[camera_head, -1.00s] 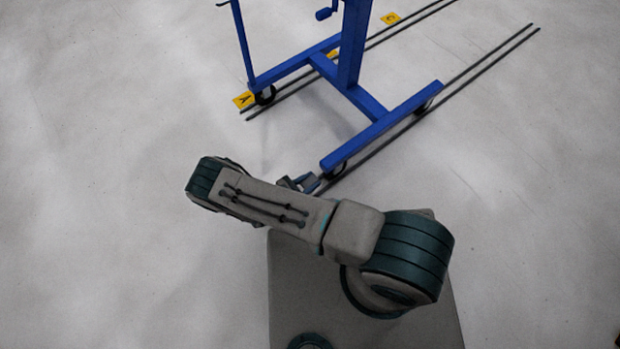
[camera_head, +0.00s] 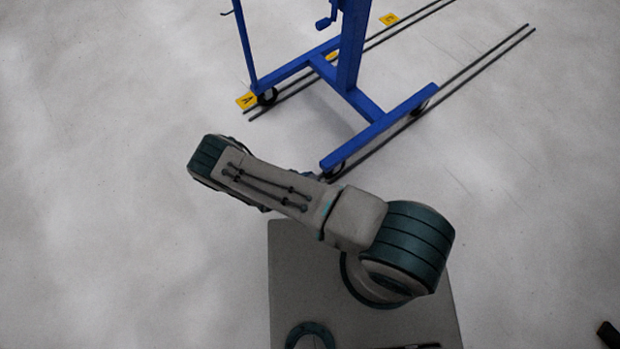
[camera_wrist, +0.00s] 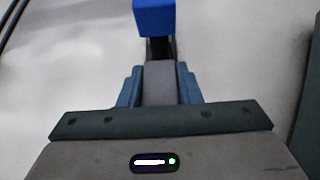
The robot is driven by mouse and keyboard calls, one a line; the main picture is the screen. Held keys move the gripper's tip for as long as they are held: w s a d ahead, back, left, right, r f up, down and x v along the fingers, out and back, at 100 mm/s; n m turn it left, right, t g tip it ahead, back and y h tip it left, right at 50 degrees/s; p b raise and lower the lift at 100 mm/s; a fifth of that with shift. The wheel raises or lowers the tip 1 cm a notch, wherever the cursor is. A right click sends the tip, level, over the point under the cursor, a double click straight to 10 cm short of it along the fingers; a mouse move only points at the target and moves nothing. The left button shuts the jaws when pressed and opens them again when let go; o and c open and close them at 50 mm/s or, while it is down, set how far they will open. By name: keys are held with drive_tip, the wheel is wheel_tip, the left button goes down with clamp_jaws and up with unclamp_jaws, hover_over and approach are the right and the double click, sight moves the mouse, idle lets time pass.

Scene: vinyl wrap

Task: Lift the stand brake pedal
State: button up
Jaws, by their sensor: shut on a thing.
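The blue stand (camera_head: 395,125) stands on casters at the top middle of the head view. Its near beam end also shows at the top of the wrist view (camera_wrist: 154,18), with a black part (camera_wrist: 160,48) below it. My gripper (camera_wrist: 160,84) is below that beam end in the wrist view. Its two blue fingers are on either side of a grey piece, likely the brake pedal (camera_wrist: 160,80), and are shut on it. In the head view my arm hides most of the gripper and the pedal.
Dark parallel rails or lines (camera_head: 470,72) run along the floor by the stand's wheels. Yellow lettered markers (camera_head: 247,100) lie beside them. A dark object (camera_head: 607,334) is at the bottom right corner. The pale floor to the left is clear.

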drive_tip(key=o, duration=1)
drive_tip(key=p+v, duration=0.3)
drive_tip(key=v, duration=1)
drive_tip(key=shift+s+a+r, duration=0.15)
drive_tip(key=shift+s+a, duration=0.05)
drive_tip(key=shift+a, duration=0.1)
drive_tip(key=shift+r, duration=0.1)
